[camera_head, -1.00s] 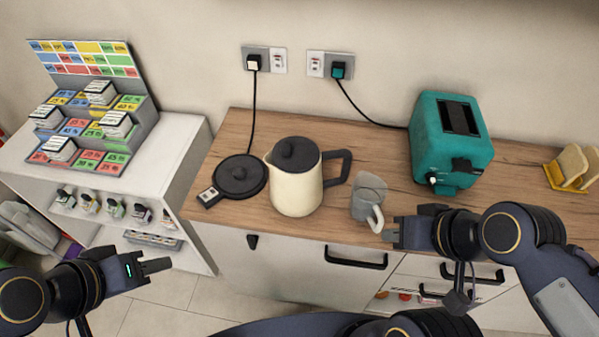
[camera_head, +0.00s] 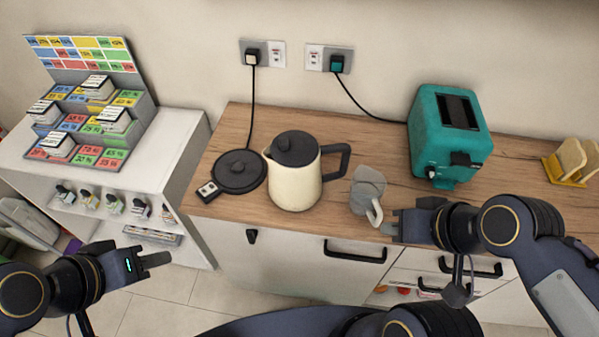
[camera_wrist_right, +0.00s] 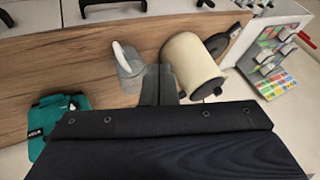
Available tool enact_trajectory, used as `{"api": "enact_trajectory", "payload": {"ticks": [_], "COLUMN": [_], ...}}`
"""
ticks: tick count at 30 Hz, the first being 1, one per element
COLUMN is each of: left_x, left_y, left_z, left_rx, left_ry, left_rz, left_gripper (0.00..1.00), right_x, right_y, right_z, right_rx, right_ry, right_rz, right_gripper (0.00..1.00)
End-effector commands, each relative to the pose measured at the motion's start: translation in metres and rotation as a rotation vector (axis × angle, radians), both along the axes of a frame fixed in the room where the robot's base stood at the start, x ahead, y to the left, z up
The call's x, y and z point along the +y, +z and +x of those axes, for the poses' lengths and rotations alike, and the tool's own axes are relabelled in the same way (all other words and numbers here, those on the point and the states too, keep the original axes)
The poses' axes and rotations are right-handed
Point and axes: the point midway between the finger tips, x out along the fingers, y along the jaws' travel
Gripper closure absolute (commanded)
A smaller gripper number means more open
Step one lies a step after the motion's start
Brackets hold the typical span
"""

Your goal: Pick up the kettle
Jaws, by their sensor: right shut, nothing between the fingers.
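The kettle (camera_head: 294,188), cream with a black lid and a black handle on its right, stands upright on the wooden counter, beside its round black base (camera_head: 239,171). It also shows in the right wrist view (camera_wrist_right: 190,65). My right gripper (camera_head: 388,229) is shut and empty at the counter's front edge, right of the kettle and apart from it. Its closed fingers (camera_wrist_right: 158,84) show between mug and kettle in the wrist view. My left gripper (camera_head: 155,260) is low at the left, in front of the white cabinet, away from the kettle; its jaw opening is unclear.
A grey mug (camera_head: 368,186) with a pale handle stands between the kettle and my right gripper. A teal toaster (camera_head: 448,138) stands at the back right, a yellow toast rack (camera_head: 569,165) beyond it. A stepped display (camera_head: 95,115) stands on the white cabinet at left.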

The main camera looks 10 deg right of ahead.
Motion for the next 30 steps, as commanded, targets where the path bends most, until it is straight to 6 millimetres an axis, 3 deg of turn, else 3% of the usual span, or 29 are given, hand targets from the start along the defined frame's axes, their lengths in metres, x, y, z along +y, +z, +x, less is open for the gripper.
{"api": "enact_trajectory", "payload": {"ticks": [1,5,10,15,18,22,30], "left_x": [0.000,0.000,0.000,0.000,0.000,0.000,0.000], "left_y": [0.000,-0.006,-0.026,-0.048,-0.058,-0.066,-0.070], "left_z": [0.000,0.000,0.000,0.000,0.000,0.000,0.000], "left_rx": [0.000,0.000,0.000,0.000,0.000,0.000,0.000], "left_ry": [0.000,0.000,0.000,0.000,0.000,0.000,0.000], "left_rz": [0.000,0.000,0.000,0.000,0.000,0.000,0.000], "left_gripper": [0.64,0.64,0.64,0.64,0.64,0.64,0.64], "right_x": [0.000,0.003,0.014,0.020,0.017,0.011,0.005], "right_y": [0.000,-0.006,-0.026,-0.053,-0.068,-0.080,-0.087], "right_z": [0.000,0.014,0.074,0.144,0.173,0.194,0.213], "right_rx": [0.000,-0.036,-0.214,-0.444,-0.551,-0.642,-0.696], "right_ry": [0.000,0.014,0.048,0.030,0.001,-0.030,-0.053], "right_rz": [0.000,0.002,-0.012,-0.105,-0.196,-0.304,-0.382], "right_gripper": [0.95,0.78,0.55,0.55,0.55,0.55,0.55]}}
